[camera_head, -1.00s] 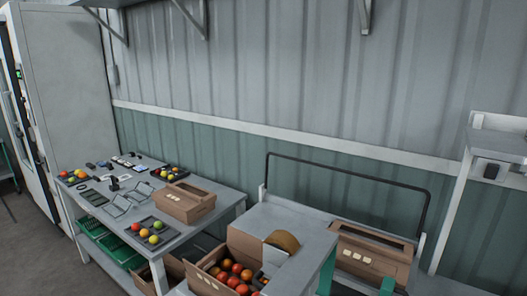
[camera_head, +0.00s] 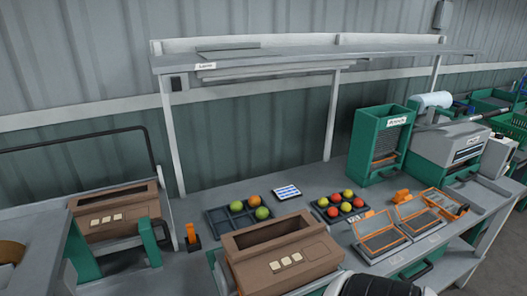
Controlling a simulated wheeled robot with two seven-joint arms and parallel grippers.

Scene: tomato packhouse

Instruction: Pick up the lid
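I cannot make out a separate lid for certain. A brown cardboard box (camera_head: 318,252) with a large rectangular opening in its raised top and three pale squares on its sloped front stands at the front of the grey bench. A similar brown box (camera_head: 134,229) stands further left, below a black rail. Whether either top is a loose lid, I cannot tell. Neither gripper shows; a black and white part of my own body shows at the bottom edge.
On the bench (camera_head: 318,180) are a tray of tomatoes (camera_head: 214,217), a second tomato tray (camera_head: 319,205), a white-blue card (camera_head: 287,192) and orange-framed panels (camera_head: 380,241). A green dispenser (camera_head: 367,146) and a grey machine (camera_head: 440,148) stand right. A shelf (camera_head: 300,58) overhangs the back.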

